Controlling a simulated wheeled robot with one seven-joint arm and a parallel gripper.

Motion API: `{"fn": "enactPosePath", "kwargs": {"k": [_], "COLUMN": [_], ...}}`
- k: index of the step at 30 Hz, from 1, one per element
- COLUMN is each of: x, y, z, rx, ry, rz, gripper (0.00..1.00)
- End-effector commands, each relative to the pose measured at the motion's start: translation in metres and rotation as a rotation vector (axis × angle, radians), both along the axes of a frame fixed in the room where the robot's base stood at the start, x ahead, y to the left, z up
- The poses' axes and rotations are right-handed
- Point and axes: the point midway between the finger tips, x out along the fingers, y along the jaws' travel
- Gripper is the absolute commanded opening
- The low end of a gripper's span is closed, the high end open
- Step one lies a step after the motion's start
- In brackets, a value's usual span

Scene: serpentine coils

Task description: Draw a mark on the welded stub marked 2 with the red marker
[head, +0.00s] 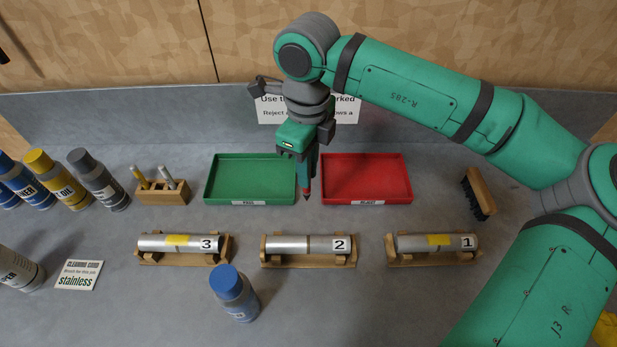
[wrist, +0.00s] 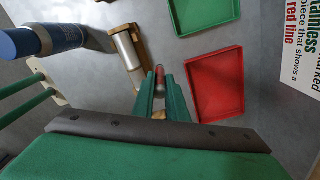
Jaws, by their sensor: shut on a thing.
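The stub marked 2 (head: 290,245) is a grey metal cylinder with a dark seam round its middle, lying in a wooden cradle (head: 308,262). Its white label (head: 340,244) faces up at the right end. My gripper (head: 306,178) is shut on the red marker (head: 307,190), tip down, above the bench behind stub 2, apart from it. In the wrist view the marker (wrist: 160,76) shows between the fingers (wrist: 161,100). A metal stub (wrist: 127,48) lies up and left of it there; its number cannot be read.
Stubs 3 (head: 150,243) and 1 (head: 410,244), each with a yellow patch, flank stub 2. A blue-capped bottle (head: 234,294) stands in front, between stubs 3 and 2. Green (head: 209,186) and red (head: 408,186) trays lie behind. A brush (head: 478,193) lies right.

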Motion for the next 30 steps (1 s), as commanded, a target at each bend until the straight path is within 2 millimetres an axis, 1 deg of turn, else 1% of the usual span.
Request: {"fn": "enactPosePath", "kwargs": {"k": [1, 3, 6, 9, 12, 14, 24, 30], "x": [-0.015, -0.037, -0.062, -0.078, -0.084, -0.084, -0.084, -0.084], "y": [0.000, 0.000, -0.001, -0.002, -0.002, -0.002, -0.003, -0.004], "z": [0.005, 0.011, 0.017, 0.019, 0.017, 0.013, -0.021, -0.034], "rx": [0.002, 0.004, -0.001, -0.004, -0.006, -0.006, -0.005, -0.006], "ry": [-0.002, -0.002, -0.002, -0.004, -0.003, -0.003, -0.002, -0.003], "rz": [0.004, 0.005, 0.004, 0.003, 0.001, 0.001, -0.002, -0.002], "gripper": [0.00, 0.00, 0.00, 0.00, 0.00, 0.00, 0.00, 0.00]}}
